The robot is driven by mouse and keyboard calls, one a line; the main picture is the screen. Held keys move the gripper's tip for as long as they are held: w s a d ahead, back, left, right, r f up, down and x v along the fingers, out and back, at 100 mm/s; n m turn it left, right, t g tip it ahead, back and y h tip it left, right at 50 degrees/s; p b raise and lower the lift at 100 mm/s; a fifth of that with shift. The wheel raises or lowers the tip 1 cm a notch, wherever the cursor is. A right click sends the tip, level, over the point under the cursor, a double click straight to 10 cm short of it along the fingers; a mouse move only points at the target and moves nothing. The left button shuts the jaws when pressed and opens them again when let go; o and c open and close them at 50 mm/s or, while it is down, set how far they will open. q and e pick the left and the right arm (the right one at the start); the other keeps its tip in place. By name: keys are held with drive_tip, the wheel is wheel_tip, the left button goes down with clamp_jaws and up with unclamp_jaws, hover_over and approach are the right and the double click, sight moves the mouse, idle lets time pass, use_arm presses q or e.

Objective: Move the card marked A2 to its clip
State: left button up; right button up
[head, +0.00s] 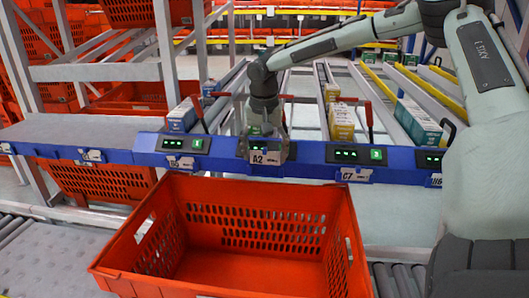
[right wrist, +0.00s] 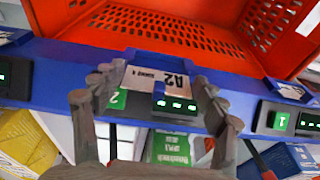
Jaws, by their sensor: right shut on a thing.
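The white card marked A2 (head: 265,157) is at the front of the blue rail (head: 310,166), below display 2. In the right wrist view the card (right wrist: 150,84) lies between my fingertips, its print upside down. My right gripper (head: 267,144) reaches down over the rail and is shut on the card; its two fingers (right wrist: 153,88) show on either side of it. A blue clip (right wrist: 160,56) shows around the card's edge, at the rail's front. I cannot tell whether the card sits fully in it. My left gripper is not in view.
An empty orange tote (head: 240,199) stands just in front of the rail. Other clips hold cards, such as C7 (head: 355,174) to the right. Display 1 (head: 184,143) and display 3 (head: 356,154) flank this spot. Cartons (head: 341,122) and red levers stand behind the rail.

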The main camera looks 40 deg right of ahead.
drive_tip(key=shift+s+a+b+x, duration=0.1)
drive_tip(key=shift+b+x, duration=0.25)
drive_tip(key=shift+x, duration=0.4)
drive_tip(key=shift+s+a+b+x, duration=0.15)
drive_tip(key=shift+b+x, duration=0.2)
drive_tip(key=shift+x, duration=0.35)
drive_tip(key=o, duration=1)
drive_tip(key=shift+f, duration=0.15)
drive_tip(key=shift+c, duration=0.2)
drive_tip(key=v, duration=1.2)
drive_tip(key=shift+s, duration=0.1)
